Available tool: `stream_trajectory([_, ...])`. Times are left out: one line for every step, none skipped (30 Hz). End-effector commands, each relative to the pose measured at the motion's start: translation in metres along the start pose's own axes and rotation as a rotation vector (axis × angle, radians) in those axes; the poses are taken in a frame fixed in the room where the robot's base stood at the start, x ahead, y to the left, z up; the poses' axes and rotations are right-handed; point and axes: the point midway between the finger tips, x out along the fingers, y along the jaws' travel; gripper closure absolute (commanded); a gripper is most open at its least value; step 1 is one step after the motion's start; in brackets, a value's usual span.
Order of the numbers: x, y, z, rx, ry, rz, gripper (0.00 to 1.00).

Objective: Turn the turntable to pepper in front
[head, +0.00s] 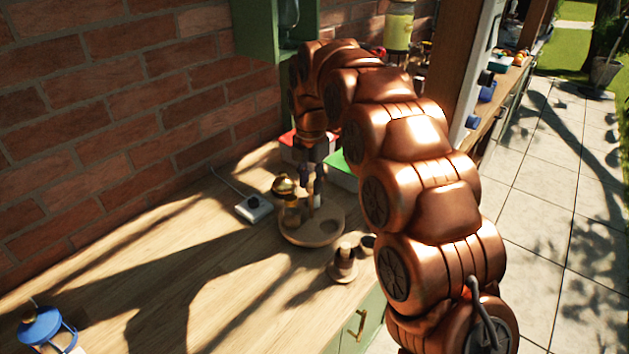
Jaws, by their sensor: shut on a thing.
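The turntable (313,238) is a round wooden tray with a rim, standing on the wooden counter. A glass jar with a gold lid (284,187) stands on its left side. A pale upright post (311,203) rises near its middle. My gripper (312,183) comes down from above over the turntable and appears shut on this post. The gripper and arm hide part of the turntable's back. I cannot tell which container holds the pepper.
A small wooden turned piece (343,263) stands in front of the turntable, near the counter edge. A white socket box (253,208) with a cable lies to the left. Red-lidded (290,146) and green-lidded (341,172) boxes stand behind. A blue lantern (42,328) stands at front left.

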Motion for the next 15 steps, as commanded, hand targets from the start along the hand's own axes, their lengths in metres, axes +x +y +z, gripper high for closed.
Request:
stream_trajectory([-0.0003,-0.0013,0.0024,0.003,-0.003,-0.001,1.0])
stream_trajectory([-0.0003,-0.0013,0.0024,0.003,-0.003,-0.001,1.0])
stream_trajectory([-0.0004,-0.0013,0.0024,0.003,-0.004,-0.001,1.0])
stream_trajectory([-0.0004,-0.0013,0.0024,0.003,-0.004,-0.001,1.0])
stream_trajectory([-0.0005,-0.0013,0.0024,0.003,-0.003,-0.001,0.68])
stream_trajectory([-0.0005,-0.0012,0.0024,0.003,-0.004,-0.001,0.64])
stream_trajectory([-0.0005,-0.0012,0.0022,0.003,-0.003,-0.001,0.6])
stream_trajectory([-0.0005,-0.001,0.0019,0.003,-0.003,0.0,0.57])
stream_trajectory([-0.0005,-0.0007,0.0015,0.002,-0.003,0.0,0.53])
stream_trajectory([-0.0003,-0.0006,0.0012,0.002,-0.002,0.0,0.5])
stream_trajectory([-0.0003,-0.0005,0.0009,0.002,-0.002,0.0,0.47])
stream_trajectory([-0.0003,-0.0003,0.0007,0.001,-0.002,0.0,0.44])
stream_trajectory([-0.0003,-0.0002,0.0005,0.001,-0.001,0.0,0.44])
stream_trajectory([-0.0003,-0.0001,0.0004,0.001,-0.001,0.0,0.44])
stream_trajectory([-0.0003,0.0,0.0003,0.001,-0.001,0.0,0.44])
